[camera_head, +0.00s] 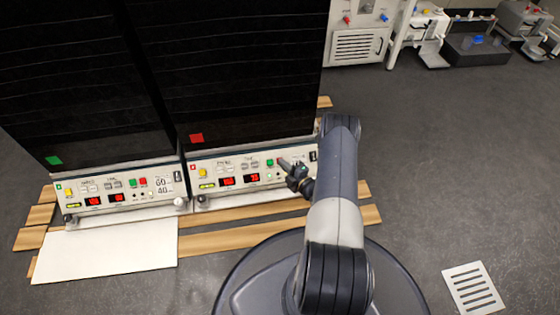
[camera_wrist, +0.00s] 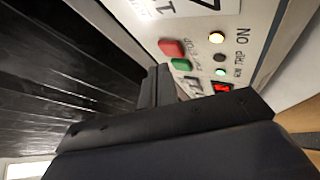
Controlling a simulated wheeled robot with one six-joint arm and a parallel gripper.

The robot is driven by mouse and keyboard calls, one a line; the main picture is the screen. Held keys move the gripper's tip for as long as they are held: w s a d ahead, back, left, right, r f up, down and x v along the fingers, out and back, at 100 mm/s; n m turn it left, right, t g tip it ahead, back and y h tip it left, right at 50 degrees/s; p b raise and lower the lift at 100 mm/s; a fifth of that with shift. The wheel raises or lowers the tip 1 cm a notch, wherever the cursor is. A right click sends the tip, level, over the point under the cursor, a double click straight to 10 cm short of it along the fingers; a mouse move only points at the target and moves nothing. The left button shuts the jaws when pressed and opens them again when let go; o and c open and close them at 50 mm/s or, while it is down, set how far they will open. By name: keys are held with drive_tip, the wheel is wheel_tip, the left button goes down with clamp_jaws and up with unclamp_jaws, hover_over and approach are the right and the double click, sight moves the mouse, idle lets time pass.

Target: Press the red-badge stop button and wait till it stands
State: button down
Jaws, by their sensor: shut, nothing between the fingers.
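The red-badge shaker is the right one in the head view, with a red badge (camera_head: 196,138) on its dark front and a control panel (camera_head: 215,167) below. My gripper (camera_head: 281,161) is shut and empty in front of this panel's right part. The green button (camera_head: 269,162) shows just left of the fingertips; the red button beside it is hidden there. In the wrist view the red button (camera_wrist: 172,48) and green button (camera_wrist: 181,65) are close beyond my fingertips (camera_wrist: 160,72). Contact cannot be told. Red digits are lit on the panel display (camera_head: 227,181).
A green-badge shaker (camera_head: 54,160) stands at the left with its own similar panel and buttons. Wooden slats (camera_head: 235,238) and a white board (camera_head: 105,260) lie in front. Panel lamps (camera_wrist: 216,38) glow.

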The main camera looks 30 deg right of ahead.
drive_tip(key=s+r+p, duration=0.1)
drive_tip(key=s+a+r+p, duration=0.1)
drive_tip(key=s+r+p, duration=0.1)
drive_tip(key=shift+s+r, duration=0.15)
drive_tip(key=shift+s, duration=0.15)
idle(0.7)
drive_tip(key=s+r+p, duration=0.1)
drive_tip(key=s+a+r+p, duration=0.1)
drive_tip(key=p, duration=0.1)
drive_tip(key=shift+s+r, duration=0.25)
drive_tip(key=shift+s, duration=0.1)
idle(0.4)
drive_tip(key=shift+d+f, duration=0.1)
